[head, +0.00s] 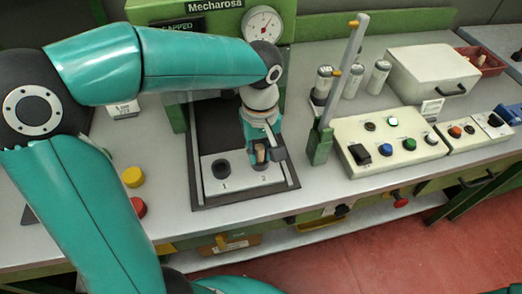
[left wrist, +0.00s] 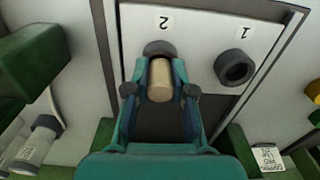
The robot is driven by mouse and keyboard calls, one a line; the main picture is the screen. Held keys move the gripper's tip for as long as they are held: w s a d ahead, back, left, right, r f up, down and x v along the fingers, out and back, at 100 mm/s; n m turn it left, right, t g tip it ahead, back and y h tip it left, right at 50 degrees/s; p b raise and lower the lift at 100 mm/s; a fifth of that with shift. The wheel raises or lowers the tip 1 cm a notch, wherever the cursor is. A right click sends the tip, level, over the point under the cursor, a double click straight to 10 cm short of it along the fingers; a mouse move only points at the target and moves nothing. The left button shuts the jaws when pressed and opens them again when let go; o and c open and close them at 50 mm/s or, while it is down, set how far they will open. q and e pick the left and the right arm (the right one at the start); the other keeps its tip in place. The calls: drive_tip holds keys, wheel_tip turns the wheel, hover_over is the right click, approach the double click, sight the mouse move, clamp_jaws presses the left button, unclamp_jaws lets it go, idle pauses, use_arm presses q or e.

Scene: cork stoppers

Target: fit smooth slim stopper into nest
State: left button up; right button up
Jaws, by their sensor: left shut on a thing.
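My left gripper (head: 263,156) is shut on a pale tan cork stopper (left wrist: 160,80), which also shows between the fingers in the head view (head: 260,153). The stopper looks smooth and slim. The gripper points down over the side of the white plate (head: 211,186) marked 2. The dark ring of nest 2 (left wrist: 159,47) shows just beyond the stopper's end in the left wrist view. I cannot tell whether the stopper is inside it or just above it. The dark ring of nest 1 (head: 221,168) stands beside it, open and empty in the left wrist view (left wrist: 236,67). My right gripper is out of view.
A green press with a dial gauge (head: 262,24) stands behind. A green post (head: 322,140) rises right of the plate, near a button box (head: 392,140). Several pale cylinders (head: 351,80) stand behind it. Yellow (head: 133,176) and red (head: 137,208) buttons lie left.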

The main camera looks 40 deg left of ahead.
use_arm(q)
drive_tip(key=shift+s+d+f+b, duration=0.15)
drive_tip(key=shift+s+f+b, duration=0.1)
drive_tip(key=shift+f+b, duration=0.3)
drive_tip(key=shift+o, duration=0.8)
drive_tip(key=shift+f, duration=0.3)
drive_tip(key=o, duration=0.9)
drive_tip(key=shift+w+f, duration=0.1)
drive_tip(key=shift+w, duration=0.1)
drive_tip(key=o, duration=0.4)
drive_tip(key=shift+c, duration=0.2)
drive_tip(key=shift+r, duration=0.2)
wheel_tip(320, 180, up, 12)
drive_tip(key=shift+w+f, duration=0.1)
